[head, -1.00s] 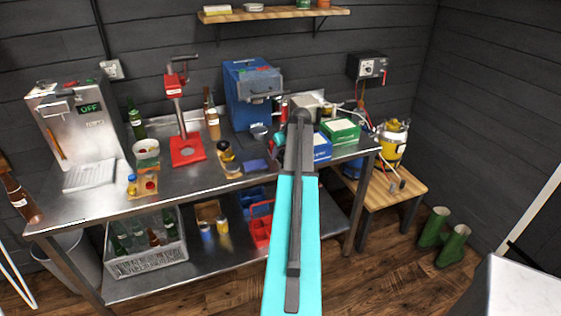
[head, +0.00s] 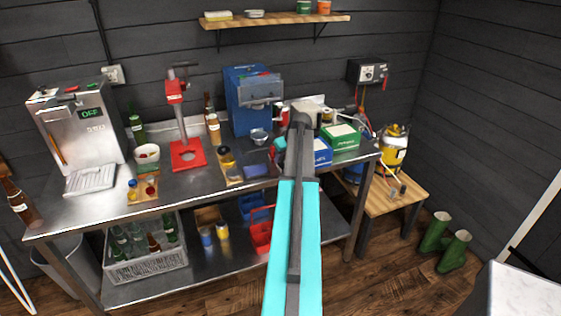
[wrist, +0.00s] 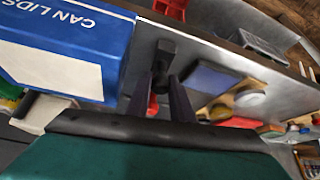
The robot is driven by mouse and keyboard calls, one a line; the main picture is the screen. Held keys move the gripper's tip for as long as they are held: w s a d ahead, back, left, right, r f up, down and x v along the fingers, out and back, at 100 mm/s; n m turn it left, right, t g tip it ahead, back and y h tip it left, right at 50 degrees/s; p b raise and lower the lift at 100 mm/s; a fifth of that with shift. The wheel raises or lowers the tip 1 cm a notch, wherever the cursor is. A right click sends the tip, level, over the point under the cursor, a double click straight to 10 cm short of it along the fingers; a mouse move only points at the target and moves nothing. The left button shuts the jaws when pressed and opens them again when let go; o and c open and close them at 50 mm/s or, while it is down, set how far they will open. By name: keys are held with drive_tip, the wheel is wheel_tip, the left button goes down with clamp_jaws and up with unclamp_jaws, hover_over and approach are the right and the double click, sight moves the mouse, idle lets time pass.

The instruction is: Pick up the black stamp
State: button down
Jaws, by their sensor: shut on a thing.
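In the wrist view the black stamp (wrist: 165,50) is upside down in the picture, its dark block seen beyond my fingertips. My gripper (wrist: 162,88) is shut on its narrow part, one finger on each side. The stamp is close beside the blue CAN LIDS box (wrist: 85,40) and over the steel bench. I cannot tell whether its base touches the bench. In the head view my own arm hides the stamp and the fingertips.
A dark blue pad (head: 256,169) lies near the bench's front edge, beside a wooden tray with jars (head: 230,170). The blue box (head: 321,152) and a green box (head: 341,138) stand to the right. A metal bowl (head: 259,136) is behind the pad.

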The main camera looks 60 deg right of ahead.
drive_tip(key=shift+r, duration=0.1)
drive_tip(key=shift+r+b, duration=0.9)
drive_tip(key=shift+r, duration=0.5)
drive_tip(key=shift+s+a+r, duration=0.15)
drive_tip(key=shift+s+a, duration=0.05)
drive_tip(key=shift+a, duration=0.05)
drive_tip(key=s+a+r+b, duration=0.1)
drive_tip(key=s+a+b, duration=0.3)
drive_tip(key=s+a, duration=0.6)
drive_tip(key=shift+s+a+r+b, duration=0.25)
drive_tip(key=shift+s+a+b, duration=0.1)
drive_tip(key=shift+a, duration=0.25)
drive_tip(key=c, duration=2.2)
unclamp_jaws()
drive_tip(key=shift+w, duration=0.1)
drive_tip(key=shift+c, duration=1.4)
drive_tip(key=shift+o, duration=0.4)
